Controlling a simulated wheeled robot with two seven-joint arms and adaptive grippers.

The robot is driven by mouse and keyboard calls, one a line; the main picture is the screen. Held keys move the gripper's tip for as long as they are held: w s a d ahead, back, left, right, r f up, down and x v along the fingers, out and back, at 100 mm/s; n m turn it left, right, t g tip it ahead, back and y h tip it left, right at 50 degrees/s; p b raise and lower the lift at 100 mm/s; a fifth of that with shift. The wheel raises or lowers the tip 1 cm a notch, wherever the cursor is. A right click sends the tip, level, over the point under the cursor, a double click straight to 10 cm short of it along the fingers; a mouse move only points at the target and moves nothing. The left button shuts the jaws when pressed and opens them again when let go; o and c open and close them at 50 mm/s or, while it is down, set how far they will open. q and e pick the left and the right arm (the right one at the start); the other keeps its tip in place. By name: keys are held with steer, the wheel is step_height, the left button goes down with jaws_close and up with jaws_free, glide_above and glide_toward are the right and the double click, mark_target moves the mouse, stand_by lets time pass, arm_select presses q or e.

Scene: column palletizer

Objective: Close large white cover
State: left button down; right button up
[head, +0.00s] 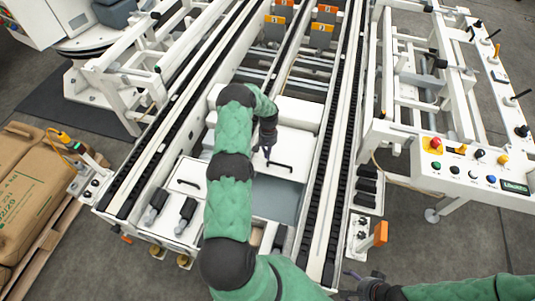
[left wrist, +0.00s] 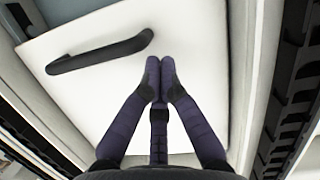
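The large white cover (head: 296,146) is a flat white panel with a black bar handle (head: 281,166) near its front edge, between the two black conveyor rails. A grey-blue recess (head: 277,198) shows open in front of it. My left gripper (head: 267,157) is over the cover, just behind and left of the handle. In the left wrist view the cover (left wrist: 105,95) fills much of the picture, with the handle (left wrist: 100,53) left of my fingers. The left fingertips (left wrist: 160,67) are together with nothing between them. Contact with the cover cannot be told. My right gripper (head: 368,287) is low at the bottom edge, its fingers unclear.
A smaller white panel with a black handle (head: 188,182) lies left of my left arm. A button console (head: 475,165) stands at right. Black conveyor rails (head: 335,130) flank the cover.

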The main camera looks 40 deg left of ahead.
arm_select(q)
steer(key=s+d+p, duration=0.2)
steer(key=s+d, duration=0.3)
steer(key=s, duration=0.3)
steer(key=s+d+p, duration=0.3)
steer(key=s+d, duration=0.1)
steer(key=s, duration=0.5)
steer(key=shift+s+d, duration=0.25)
steer(key=shift+d, duration=0.1)
